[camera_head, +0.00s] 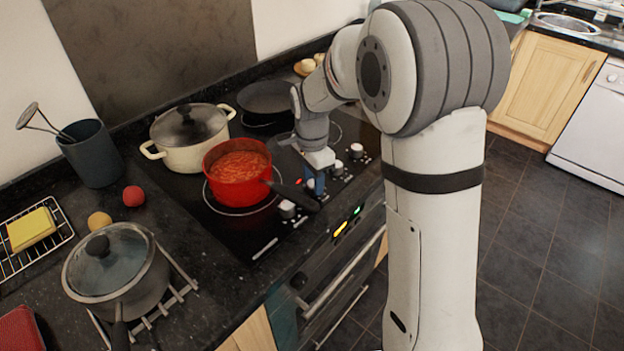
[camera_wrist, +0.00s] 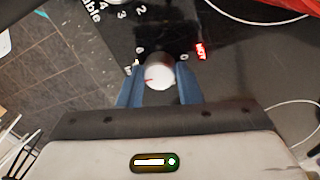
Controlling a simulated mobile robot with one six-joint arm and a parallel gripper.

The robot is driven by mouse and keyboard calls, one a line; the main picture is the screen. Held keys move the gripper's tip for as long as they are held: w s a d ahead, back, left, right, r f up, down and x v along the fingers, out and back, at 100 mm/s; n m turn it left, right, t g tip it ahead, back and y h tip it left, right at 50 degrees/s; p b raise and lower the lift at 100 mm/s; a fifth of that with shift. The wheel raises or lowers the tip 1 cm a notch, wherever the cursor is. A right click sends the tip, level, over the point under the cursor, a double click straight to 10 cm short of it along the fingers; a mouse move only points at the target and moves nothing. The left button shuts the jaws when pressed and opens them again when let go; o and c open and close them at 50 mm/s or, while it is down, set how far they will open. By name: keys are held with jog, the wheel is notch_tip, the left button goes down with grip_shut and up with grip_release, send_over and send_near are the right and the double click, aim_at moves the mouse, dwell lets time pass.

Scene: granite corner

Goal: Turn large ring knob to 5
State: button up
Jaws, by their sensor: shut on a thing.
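My gripper (camera_head: 316,183) points down at the row of knobs on the front right of the black hob. In the wrist view its two blue fingers (camera_wrist: 160,92) are shut on a white round knob (camera_wrist: 160,77). The knob has a small red mark on its left side. White numbers are printed around it on the black panel, some of them hidden by the fingers. A red HOT sign (camera_wrist: 201,51) glows to the right. In the head view the held knob is mostly hidden by the gripper. I cannot read which ring it belongs to.
A red pot (camera_head: 237,190) of sauce stands on the front ring, its black handle (camera_head: 292,195) reaching close to my gripper. Other white knobs (camera_head: 356,150) flank the gripper. A cream pot (camera_head: 188,150) and a dark pan (camera_head: 266,98) stand behind.

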jog(key=shift+m, duration=1.2)
jog(key=o, duration=1)
jog(key=shift+c, duration=0.2)
jog(key=r, duration=0.8)
jog(key=shift+w, duration=0.2)
jog(key=shift+f, duration=0.1)
